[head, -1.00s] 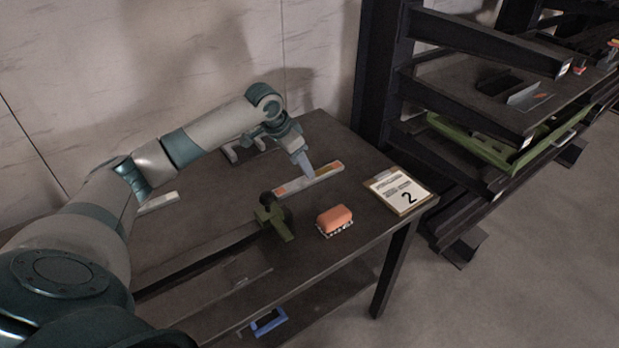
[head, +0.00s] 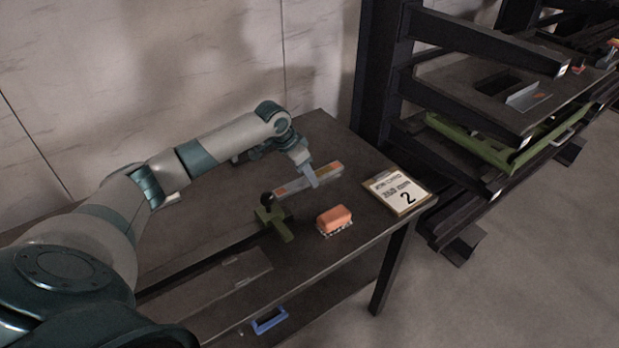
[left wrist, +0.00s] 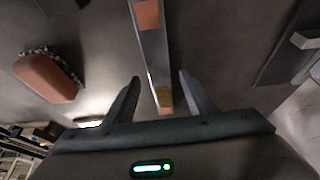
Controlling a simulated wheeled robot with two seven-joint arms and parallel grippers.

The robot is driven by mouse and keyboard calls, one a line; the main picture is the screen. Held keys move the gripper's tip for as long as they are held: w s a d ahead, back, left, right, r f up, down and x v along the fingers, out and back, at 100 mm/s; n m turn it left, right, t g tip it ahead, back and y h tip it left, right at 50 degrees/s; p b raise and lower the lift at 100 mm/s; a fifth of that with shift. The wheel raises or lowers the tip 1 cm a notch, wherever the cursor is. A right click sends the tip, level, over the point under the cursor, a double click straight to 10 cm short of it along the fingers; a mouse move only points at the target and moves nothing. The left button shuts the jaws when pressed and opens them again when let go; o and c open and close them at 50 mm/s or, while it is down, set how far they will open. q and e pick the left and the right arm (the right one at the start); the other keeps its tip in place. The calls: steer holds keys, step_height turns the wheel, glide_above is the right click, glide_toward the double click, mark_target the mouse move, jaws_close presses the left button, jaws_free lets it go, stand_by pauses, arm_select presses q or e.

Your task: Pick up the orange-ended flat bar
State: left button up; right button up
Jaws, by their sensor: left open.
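The orange-ended flat bar (head: 293,186) lies on the dark table, grey with orange patches near its ends. In the left wrist view the left gripper (left wrist: 160,92) is open, one finger on each side of the bar. I cannot tell whether they touch it. My right gripper is not in view.
An orange block-like brush (head: 335,217) lies in front of the bar. A clipboard marked 2 (head: 398,192) lies at the table's right corner. Dark shelving (head: 470,95) rises at right.

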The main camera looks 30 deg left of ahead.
arm_select(q)
steer(key=shift+w+f, duration=0.15)
steer(key=shift+f, duration=0.3)
jaws_close()
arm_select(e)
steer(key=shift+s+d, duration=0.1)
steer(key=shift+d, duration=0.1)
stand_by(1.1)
arm_select(q)
steer(key=shift+w+r, duration=0.15)
